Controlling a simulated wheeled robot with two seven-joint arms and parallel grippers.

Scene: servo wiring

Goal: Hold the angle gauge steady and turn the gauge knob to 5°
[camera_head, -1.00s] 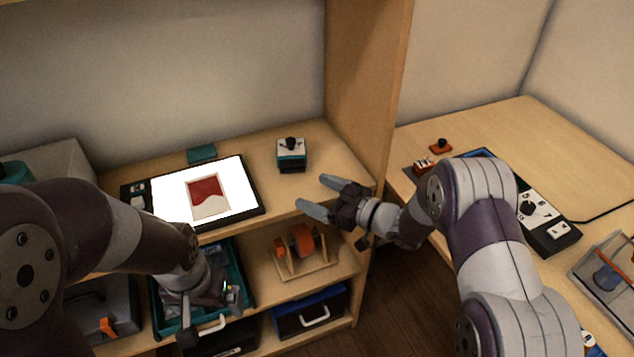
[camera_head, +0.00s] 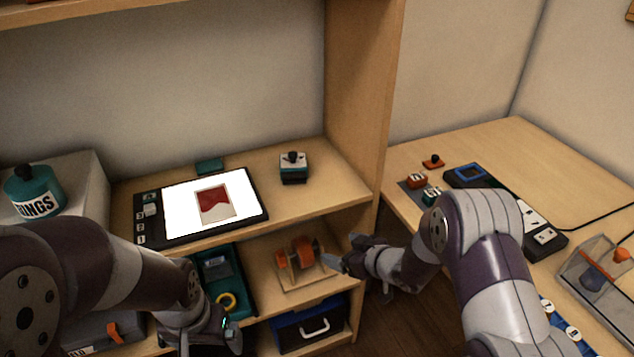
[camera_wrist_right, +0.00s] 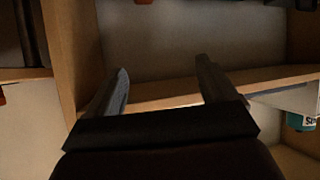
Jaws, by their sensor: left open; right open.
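No label marks the angle gauge, so I cannot tell for certain which thing it is. A long black panel (camera_head: 510,208) with a blue-framed display lies on the right table, partly hidden by my right arm. My right gripper (camera_head: 345,255) is open and empty, below the shelf board's right end; its spread fingers show in the right wrist view (camera_wrist_right: 163,82). My left gripper (camera_head: 205,345) is low at the bottom edge, its fingertips partly out of view.
A tablet with a red and white picture (camera_head: 215,204) lies on the upper shelf. Below are an orange part on a wooden stand (camera_head: 298,255), a teal tray (camera_head: 235,268) and a blue box (camera_head: 310,325). A clear bin (camera_head: 600,265) stands on the right table. The shelf's upright side (camera_head: 365,90) is near my right gripper.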

